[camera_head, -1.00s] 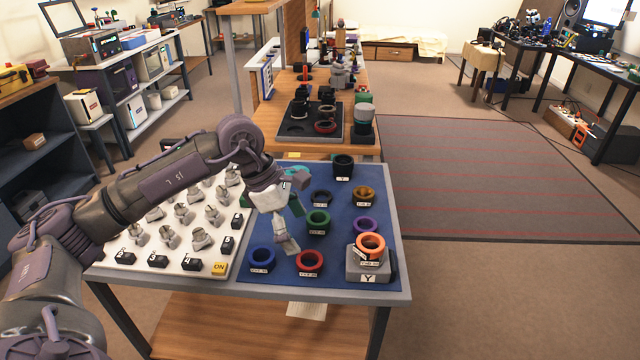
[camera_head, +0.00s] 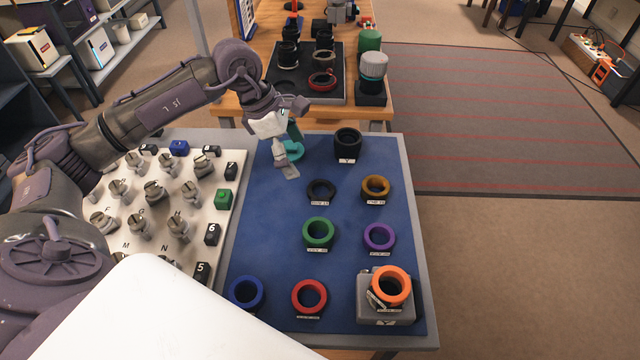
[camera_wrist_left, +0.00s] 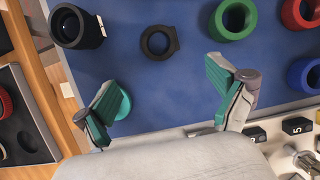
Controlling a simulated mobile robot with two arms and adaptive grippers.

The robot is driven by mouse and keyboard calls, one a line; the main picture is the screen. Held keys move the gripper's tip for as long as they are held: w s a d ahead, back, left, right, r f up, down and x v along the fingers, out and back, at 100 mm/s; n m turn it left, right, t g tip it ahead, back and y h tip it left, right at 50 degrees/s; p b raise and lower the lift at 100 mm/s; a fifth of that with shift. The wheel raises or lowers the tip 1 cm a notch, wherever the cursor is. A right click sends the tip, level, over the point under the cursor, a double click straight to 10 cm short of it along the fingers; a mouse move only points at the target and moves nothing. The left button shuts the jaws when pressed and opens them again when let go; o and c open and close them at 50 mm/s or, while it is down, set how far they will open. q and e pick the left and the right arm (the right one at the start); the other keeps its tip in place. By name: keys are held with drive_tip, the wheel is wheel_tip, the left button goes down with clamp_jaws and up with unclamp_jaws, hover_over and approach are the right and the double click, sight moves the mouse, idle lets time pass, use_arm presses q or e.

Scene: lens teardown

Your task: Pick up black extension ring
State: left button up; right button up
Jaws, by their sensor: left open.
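A thin black ring (camera_head: 310,191) lies flat on the blue mat (camera_head: 277,220), with a small label in front of it. It also shows in the left wrist view (camera_wrist_left: 146,50), beyond the gap between my fingers. A taller black ring (camera_head: 347,140) stands on the mat's far part and is at upper left in the wrist view (camera_wrist_left: 67,25). My left gripper (camera_head: 293,154) is open and empty above the mat, to the left of the thin black ring and not touching it. A teal round piece (camera_wrist_left: 123,105) is partly hidden behind one finger. My right gripper is not in view.
Green (camera_head: 318,247), gold (camera_head: 375,197), purple (camera_head: 379,249), red (camera_head: 309,311) and blue (camera_head: 246,306) rings lie around. An orange ring (camera_head: 391,300) sits on a grey block (camera_head: 370,311). A white board (camera_head: 128,215) with metal pieces lies left; a dark tray (camera_head: 337,97) is behind.

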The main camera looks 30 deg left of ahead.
use_arm(q)
approach(320, 189)
drive_tip(key=shift+s+x, duration=0.2)
drive_tip(key=shift+x, duration=1)
drive_tip(key=shift+w+f, duration=0.2)
drive_tip(key=shift+f, duration=0.35)
drive_tip(key=x, duration=0.2)
drive_tip(key=p+x, duration=0.1)
drive_tip(key=x, duration=0.1)
drive_tip(key=shift+d+f, duration=0.1)
drive_tip(key=shift+d, duration=0.25)
drive_tip(key=shift+w+f, duration=0.1)
drive_tip(key=shift+f, duration=0.15)
drive_tip(key=shift+c, duration=1.7)
drive_tip(key=c, duration=0.9)
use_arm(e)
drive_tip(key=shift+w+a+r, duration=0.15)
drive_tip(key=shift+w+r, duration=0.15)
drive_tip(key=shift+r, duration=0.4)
use_arm(q)
drive_tip(key=shift+r, duration=0.15)
